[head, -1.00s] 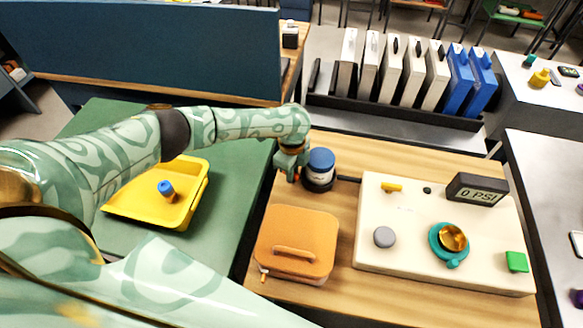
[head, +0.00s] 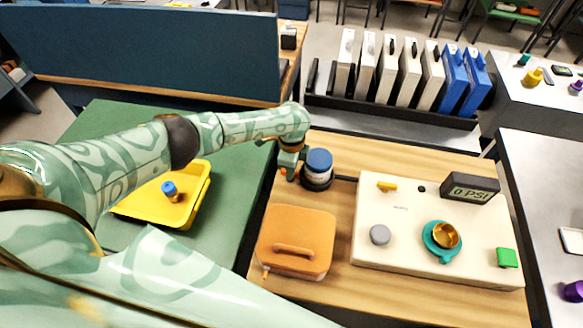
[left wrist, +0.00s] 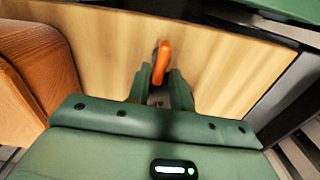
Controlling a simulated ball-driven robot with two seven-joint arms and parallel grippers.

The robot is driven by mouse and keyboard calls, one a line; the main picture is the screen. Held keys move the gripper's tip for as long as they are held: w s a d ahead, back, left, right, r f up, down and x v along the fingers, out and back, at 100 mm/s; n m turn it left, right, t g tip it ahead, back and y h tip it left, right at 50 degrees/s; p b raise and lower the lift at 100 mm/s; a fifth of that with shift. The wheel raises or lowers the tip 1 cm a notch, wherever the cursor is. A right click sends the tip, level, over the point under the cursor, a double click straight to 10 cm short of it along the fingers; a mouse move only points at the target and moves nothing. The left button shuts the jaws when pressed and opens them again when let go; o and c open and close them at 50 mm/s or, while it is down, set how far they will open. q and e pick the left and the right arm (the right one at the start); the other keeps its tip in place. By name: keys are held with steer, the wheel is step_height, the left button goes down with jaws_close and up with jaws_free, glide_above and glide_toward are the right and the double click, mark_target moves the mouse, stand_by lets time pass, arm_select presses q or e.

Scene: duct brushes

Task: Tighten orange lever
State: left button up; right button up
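The orange lever (left wrist: 163,60) shows in the left wrist view, just beyond and between the tips of my left gripper (left wrist: 160,76). A gap shows between the fingers, so it is open; I cannot tell whether either finger touches the lever. In the head view my left gripper (head: 288,170) points down beside a blue-capped jar (head: 319,164) on a dark round base, and only specks of orange show near its fingertips. The cream panel (head: 405,255) carries a display reading 0 PSI (head: 470,188). My right gripper is out of view.
An orange case (head: 297,233) with a handle stands on the wooden table near my left gripper. A yellow tray (head: 184,215) holding a small blue-topped item (head: 169,187) lies on the green surface at left. A rack of white and blue panels (head: 395,108) stands behind the table.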

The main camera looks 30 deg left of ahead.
arm_select(q)
step_height(320, 180, up, 15)
steer(key=p, duration=0.5)
steer(key=shift+f, duration=0.1)
